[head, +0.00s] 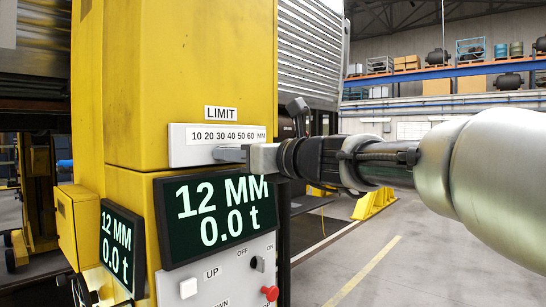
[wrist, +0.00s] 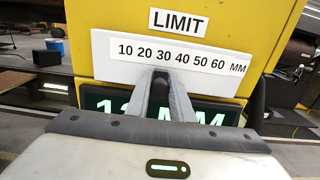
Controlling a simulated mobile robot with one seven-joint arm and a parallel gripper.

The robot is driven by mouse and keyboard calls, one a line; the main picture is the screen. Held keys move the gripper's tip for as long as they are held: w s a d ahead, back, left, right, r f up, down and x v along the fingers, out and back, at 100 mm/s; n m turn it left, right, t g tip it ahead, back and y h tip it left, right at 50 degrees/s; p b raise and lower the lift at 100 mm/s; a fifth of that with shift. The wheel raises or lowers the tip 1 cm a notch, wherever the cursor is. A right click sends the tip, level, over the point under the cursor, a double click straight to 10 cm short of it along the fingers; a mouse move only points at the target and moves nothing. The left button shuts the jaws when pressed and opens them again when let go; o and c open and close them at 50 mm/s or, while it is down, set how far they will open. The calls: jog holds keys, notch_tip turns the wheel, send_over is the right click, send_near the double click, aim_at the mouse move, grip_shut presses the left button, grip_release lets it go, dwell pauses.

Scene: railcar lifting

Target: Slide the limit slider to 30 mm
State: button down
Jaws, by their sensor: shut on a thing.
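The limit scale plate (head: 180,146) is on the yellow column under the LIMIT label (head: 221,113), marked 10 to 60 mm. My gripper (head: 222,154) reaches in from the right and is at the plate's lower edge. In the wrist view my gripper (wrist: 160,88) is shut on the dark limit slider (wrist: 161,84), which shows between the fingertips below about the 30 mark. The fingers hide most of the slider, so its exact setting is hard to read. The large display (head: 218,214) reads 12 MM and 0.0 t.
Below the display is a grey control panel (head: 225,277) with a white UP button (head: 188,288), an OFF/ON switch (head: 257,264) and a red button (head: 270,293). A smaller side display (head: 117,247) also reads 12 MM. Open floor lies to the right.

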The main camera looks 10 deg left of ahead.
jog(key=c, duration=1.6)
grip_release()
jog(key=shift+o, duration=0.2)
jog(key=shift+d, duration=0.1)
jog(key=v, duration=1.7)
jog(key=shift+s, duration=0.2)
